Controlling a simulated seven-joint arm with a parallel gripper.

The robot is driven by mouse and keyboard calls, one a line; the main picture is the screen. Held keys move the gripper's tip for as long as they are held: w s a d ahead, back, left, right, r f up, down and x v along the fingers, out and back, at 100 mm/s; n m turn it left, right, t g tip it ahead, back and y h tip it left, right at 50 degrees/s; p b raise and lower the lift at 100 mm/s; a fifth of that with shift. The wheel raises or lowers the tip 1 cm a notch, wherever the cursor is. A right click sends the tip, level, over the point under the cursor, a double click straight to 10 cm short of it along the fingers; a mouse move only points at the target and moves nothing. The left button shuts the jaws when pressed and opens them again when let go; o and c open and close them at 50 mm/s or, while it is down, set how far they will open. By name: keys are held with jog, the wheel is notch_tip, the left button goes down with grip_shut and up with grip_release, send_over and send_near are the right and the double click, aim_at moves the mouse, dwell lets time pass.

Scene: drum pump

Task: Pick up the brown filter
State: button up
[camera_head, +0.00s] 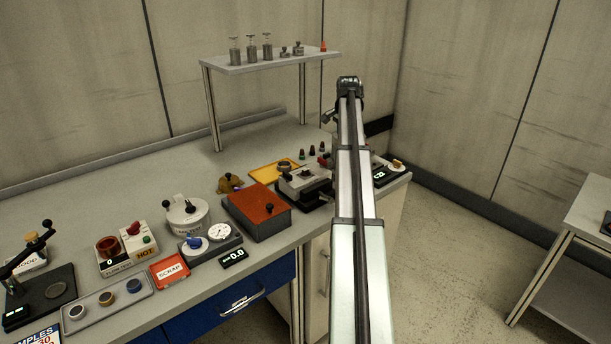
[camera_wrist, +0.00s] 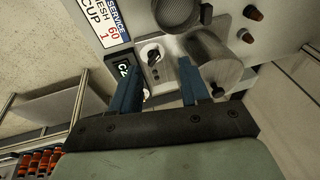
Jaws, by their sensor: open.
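No item stands out clearly as the brown filter. A brown cup (camera_head: 108,247) sits on the unit marked HOT, and a lumpy brown thing (camera_head: 230,183) lies mid-bench. My gripper (camera_wrist: 161,64) is open in the wrist view, with its two blue fingers apart and nothing visibly held. A grey device with a black knob (camera_wrist: 152,54) and a metal cylinder (camera_wrist: 215,60) lie beyond the fingers.
An orange-topped box (camera_head: 262,208), a white lidded pot (camera_head: 184,213) and a red SCRAP tray (camera_head: 169,270) crowd the bench. A raised shelf (camera_head: 270,63) stands behind. Bare bench shows at the back left. Small brown pegs (camera_wrist: 252,13) show in the wrist view.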

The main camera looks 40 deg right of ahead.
jog(key=w+a+r+g+y, duration=0.1)
jog(key=w+a+r, duration=0.15)
jog(key=a, duration=0.55)
jog(key=w+a+r+g+y, duration=0.1)
jog(key=a+r+y, duration=0.15)
jog(key=a, duration=0.45)
send_over(306, 169)
jog(key=shift+h, duration=0.45)
jog(key=f, duration=0.7)
jog(key=shift+s+a+f, duration=0.2)
jog(key=shift+s+f, duration=0.05)
jog(key=shift+w+d+f, duration=0.1)
jog(key=shift+w+f, duration=0.05)
jog(key=shift+f, duration=1.3)
jog(key=shift+w+f, duration=0.15)
jog(key=shift+f, duration=1.3)
jog(key=shift+c, duration=0.4)
grip_shut()
